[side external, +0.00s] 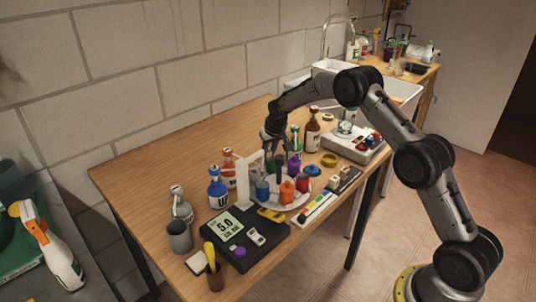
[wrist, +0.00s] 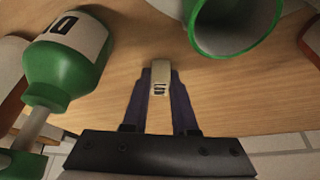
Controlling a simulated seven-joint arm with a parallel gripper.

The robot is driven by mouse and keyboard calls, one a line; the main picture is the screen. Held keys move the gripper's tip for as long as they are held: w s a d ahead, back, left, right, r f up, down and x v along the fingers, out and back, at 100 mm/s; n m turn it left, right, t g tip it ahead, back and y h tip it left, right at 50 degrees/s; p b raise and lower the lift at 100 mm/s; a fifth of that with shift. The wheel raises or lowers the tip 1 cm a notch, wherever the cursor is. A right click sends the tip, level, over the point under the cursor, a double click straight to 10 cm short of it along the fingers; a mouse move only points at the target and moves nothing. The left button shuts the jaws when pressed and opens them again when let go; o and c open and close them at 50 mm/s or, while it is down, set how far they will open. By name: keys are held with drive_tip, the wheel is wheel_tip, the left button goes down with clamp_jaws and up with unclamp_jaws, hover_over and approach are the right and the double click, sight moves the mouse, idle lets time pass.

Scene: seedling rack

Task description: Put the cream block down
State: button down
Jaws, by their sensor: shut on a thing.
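The cream block (wrist: 160,78) is held between my gripper's fingertips in the wrist view. It is small and pale with dark marks on its face. My gripper (wrist: 160,88) is shut on it, with wooden table top behind it; I cannot tell whether the block touches the table. In the side view my gripper (side external: 273,137) points down over the back middle of the table (side external: 140,178), among the bottles. The block cannot be made out there.
In the wrist view a green bottle (wrist: 62,72) is close on the left and an open green vessel (wrist: 235,45) close on the right. In the side view a brown bottle (side external: 312,128) stands right of my gripper. Bare table lies at the back left.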

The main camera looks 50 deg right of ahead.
wheel_tip(320, 180, up, 9)
drive_tip(key=shift+a+r, duration=0.1)
drive_tip(key=shift+r, duration=0.1)
drive_tip(key=shift+n, duration=0.5)
drive_tip(key=s+a+r, duration=0.1)
drive_tip(key=s+a, duration=0.3)
drive_tip(key=s, duration=0.1)
drive_tip(key=s+a+r, duration=0.1)
drive_tip(key=s+a, duration=0.3)
drive_tip(key=s, duration=0.2)
drive_tip(key=s+a+r, duration=0.1)
drive_tip(key=s+a, duration=0.4)
drive_tip(key=s, duration=0.1)
drive_tip(key=shift+s+a+r, duration=0.1)
drive_tip(key=shift+s+r, duration=0.05)
drive_tip(key=shift+s, duration=0.05)
drive_tip(key=shift+a, duration=0.95)
